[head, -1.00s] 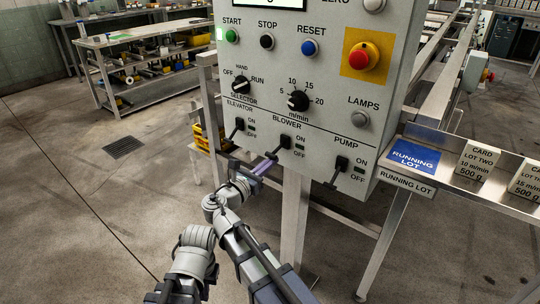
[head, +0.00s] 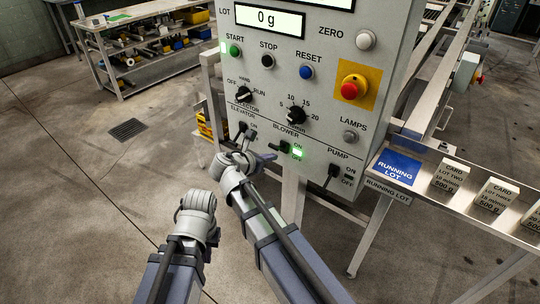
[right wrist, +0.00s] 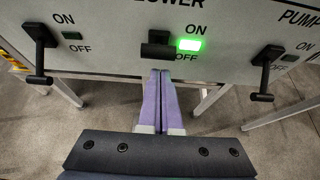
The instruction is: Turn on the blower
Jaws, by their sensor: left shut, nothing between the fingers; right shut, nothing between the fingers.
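The blower switch (head: 283,147) is a black lever on the grey control panel, under the BLOWER label. In the right wrist view the blower lever (right wrist: 157,50) points out towards the camera, higher than its hanging neighbours. The blower lamp (head: 297,152) beside it is lit bright green, also in the wrist view (right wrist: 190,45). My right gripper (head: 270,157) is shut and empty. Its purple fingertips (right wrist: 160,74) are just below the lever; I cannot tell whether they touch it. My left arm is at lower left, but its fingers do not show.
The elevator lever (right wrist: 40,50) and pump lever (right wrist: 266,68) flank the blower lever, hanging down with dark lamps. Above are the selector knob (head: 243,95), speed knob (head: 296,115) and red emergency button (head: 350,90). A metal shelf (head: 415,200) with cards is at right.

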